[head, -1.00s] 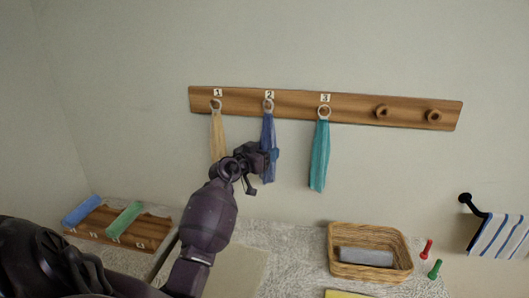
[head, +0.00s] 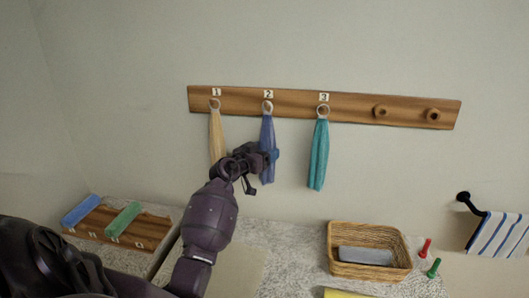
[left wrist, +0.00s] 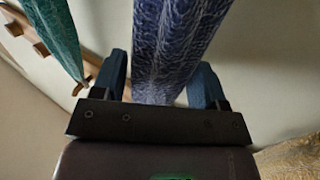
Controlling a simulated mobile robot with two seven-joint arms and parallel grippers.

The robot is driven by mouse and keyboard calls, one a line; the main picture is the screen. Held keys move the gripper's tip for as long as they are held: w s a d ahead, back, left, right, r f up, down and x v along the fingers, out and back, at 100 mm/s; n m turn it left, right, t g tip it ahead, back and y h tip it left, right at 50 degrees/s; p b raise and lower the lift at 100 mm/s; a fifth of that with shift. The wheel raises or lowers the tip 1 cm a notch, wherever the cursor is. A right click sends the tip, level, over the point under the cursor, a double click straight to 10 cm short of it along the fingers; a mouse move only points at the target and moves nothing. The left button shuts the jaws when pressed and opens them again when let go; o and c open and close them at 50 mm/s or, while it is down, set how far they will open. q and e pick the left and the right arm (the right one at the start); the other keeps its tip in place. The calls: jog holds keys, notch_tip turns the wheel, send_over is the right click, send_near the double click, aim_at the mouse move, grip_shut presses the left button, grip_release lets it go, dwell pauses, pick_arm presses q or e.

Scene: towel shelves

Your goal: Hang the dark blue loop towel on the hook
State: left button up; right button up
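The dark blue loop towel (head: 267,133) hangs down from peg 2 of the wooden hook rail (head: 350,108), its pale ring (head: 267,107) around the peg. My left gripper (head: 267,158) is at the towel's lower part. In the left wrist view, the towel (left wrist: 172,45) runs between the two spread fingers (left wrist: 160,85) of the gripper, which look open, one on each side of the cloth. The towel's lower end is partly hidden by the gripper. My right gripper is not in view.
A tan towel (head: 216,135) hangs on peg 1 and a teal towel (head: 318,155) on peg 3. Two pegs at right (head: 380,111) are empty. Below are a wicker basket (head: 368,270), red and green pegs, a striped towel (head: 498,234) and a wooden rack (head: 110,228).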

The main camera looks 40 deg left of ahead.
pick_arm(q)
jog(key=o, duration=0.4)
jog(key=shift+c, duration=0.2)
jog(key=s, duration=1.1)
jog(key=shift+d, duration=0.15)
